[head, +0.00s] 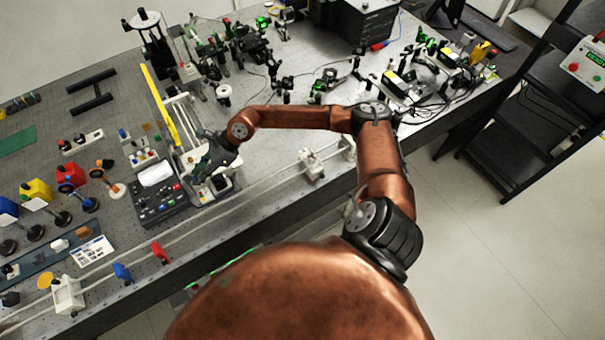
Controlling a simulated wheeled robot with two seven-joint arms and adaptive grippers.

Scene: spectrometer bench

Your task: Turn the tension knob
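My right gripper (199,172) points down at the pale apparatus (222,183) near the bench's front edge, beside a dark control box (160,207). The box has small coloured buttons or knobs and a white top piece. The gripper's fingers are small, dark and partly hidden by the wrist, so I cannot tell whether they are open or touch anything. I cannot single out the tension knob; it may be hidden under the gripper or be too small. My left gripper is not in view.
A yellow bar (158,104) and pale rails stand behind the gripper. Coloured blocks and posts, including a red block (70,174), crowd the bench's left. Optical mounts (285,88) fill the back. White rails (265,188) run along the front edge.

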